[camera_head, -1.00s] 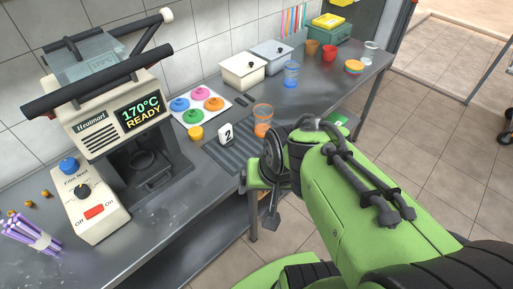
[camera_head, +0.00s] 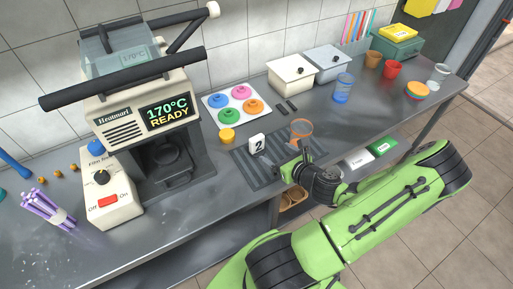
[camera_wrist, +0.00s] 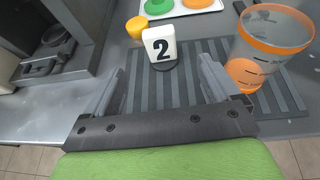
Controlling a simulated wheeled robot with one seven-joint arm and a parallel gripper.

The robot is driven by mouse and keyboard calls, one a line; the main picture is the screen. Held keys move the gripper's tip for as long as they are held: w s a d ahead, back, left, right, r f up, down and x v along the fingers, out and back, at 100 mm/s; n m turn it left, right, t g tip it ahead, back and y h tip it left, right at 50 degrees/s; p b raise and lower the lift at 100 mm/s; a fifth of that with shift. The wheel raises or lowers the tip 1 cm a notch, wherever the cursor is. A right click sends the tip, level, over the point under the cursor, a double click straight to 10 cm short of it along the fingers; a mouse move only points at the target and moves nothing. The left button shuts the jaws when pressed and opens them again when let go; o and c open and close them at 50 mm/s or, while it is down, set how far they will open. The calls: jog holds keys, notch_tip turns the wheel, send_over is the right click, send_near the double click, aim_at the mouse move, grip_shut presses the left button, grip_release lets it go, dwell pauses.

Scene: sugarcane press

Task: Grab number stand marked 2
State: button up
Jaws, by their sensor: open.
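The number stand marked 2 (camera_head: 257,144) is a small white block with a black 2, upright on the dark ribbed mat (camera_head: 250,167). In the wrist view the stand (camera_wrist: 159,45) is ahead, between the lines of my two fingers. My gripper (camera_wrist: 165,80) is open and empty, with its fingers spread to either side, short of the stand. In the head view my gripper (camera_head: 291,168) is low over the mat's right front edge, to the right of the stand.
A clear cup with orange bands (camera_wrist: 271,45) stands on the mat close to my right finger. A yellow cup (camera_wrist: 139,26) is behind the stand at left. The sealing machine (camera_head: 150,130) stands to the left. The metal counter (camera_head: 330,120) is open toward the right.

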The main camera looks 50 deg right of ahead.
aim_at(254, 139)
jog(key=b+x, duration=0.3)
jog(key=x, duration=1.2)
jog(key=shift+s, duration=0.1)
jog(key=shift+c, duration=0.3)
jog(key=c, duration=0.9)
jog(key=shift+c, duration=0.6)
jog(key=shift+r, duration=0.15)
